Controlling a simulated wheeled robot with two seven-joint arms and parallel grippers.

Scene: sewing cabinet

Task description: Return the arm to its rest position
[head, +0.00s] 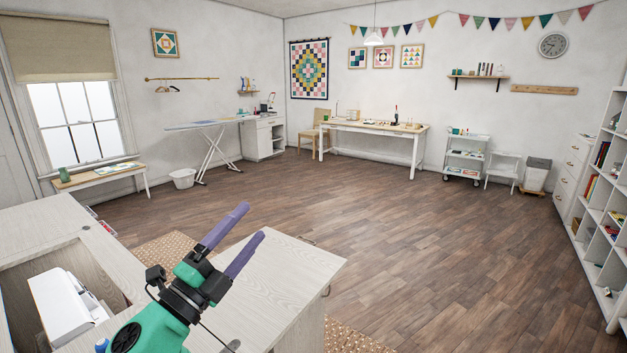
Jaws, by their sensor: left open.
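My left gripper (243,232) shows in the head view, at the end of a green arm that comes in from the lower left. Its two purple fingers are apart and point up and to the right. Nothing is between them. The gripper is above the pale wood cabinet top (285,262). My right gripper is not in the head view.
A white sewing machine (68,308) sits in the cabinet's recess (30,262) at the lower left, beside my arm. A patterned rug (160,248) lies around the cabinet. The wooden floor (400,235) beyond is clear. White shelves (592,215) stand at the right.

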